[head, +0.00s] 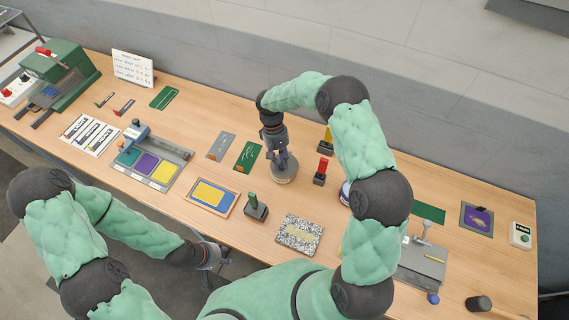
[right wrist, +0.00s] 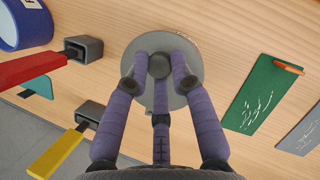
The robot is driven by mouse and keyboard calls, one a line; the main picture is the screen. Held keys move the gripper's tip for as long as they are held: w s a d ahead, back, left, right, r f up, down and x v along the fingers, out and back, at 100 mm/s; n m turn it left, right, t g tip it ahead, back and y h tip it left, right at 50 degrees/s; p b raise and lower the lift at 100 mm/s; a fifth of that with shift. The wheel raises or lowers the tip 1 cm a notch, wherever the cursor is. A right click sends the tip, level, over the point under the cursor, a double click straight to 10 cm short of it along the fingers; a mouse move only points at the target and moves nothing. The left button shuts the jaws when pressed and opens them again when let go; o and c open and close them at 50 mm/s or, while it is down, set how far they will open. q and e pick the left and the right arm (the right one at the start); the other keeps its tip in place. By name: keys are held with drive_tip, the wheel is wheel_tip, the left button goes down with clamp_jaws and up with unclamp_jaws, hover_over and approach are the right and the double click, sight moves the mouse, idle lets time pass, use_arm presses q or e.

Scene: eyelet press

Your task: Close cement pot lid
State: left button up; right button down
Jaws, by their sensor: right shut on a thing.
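The cement pot (head: 284,178) is a low round pot on the table, just right of the middle. Its grey round lid (right wrist: 176,91) with a dark knob (right wrist: 158,65) shows in the right wrist view. The lid covers the pot's top; I cannot tell whether it is fully seated. My right gripper (head: 279,157) points down at the pot, its purple fingers (right wrist: 158,72) shut on the lid's knob. My left gripper (head: 212,257) hangs off the table's front edge, away from the pot; its finger opening is unclear.
A red-handled tool in a block (head: 321,172) stands right of the pot, with a yellow-handled one (head: 327,140) behind. A green-handled block (head: 255,207) and speckled pad (head: 300,235) lie in front. A green card (head: 248,155) lies left. A blue-banded jar (right wrist: 24,22) stands nearby.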

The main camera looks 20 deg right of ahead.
drive_tip(key=shift+a+m, duration=0.25)
drive_tip(key=shift+m, duration=0.05)
idle(0.4)
drive_tip(key=c, duration=1.1)
unclamp_jaws()
drive_tip(key=shift+o, duration=0.2)
drive_tip(key=shift+w, duration=0.1)
drive_tip(key=shift+r, duration=0.15)
drive_tip(key=v, duration=1.1)
drive_tip(key=shift+r, duration=0.35)
drive_tip(key=shift+d+f, duration=0.1)
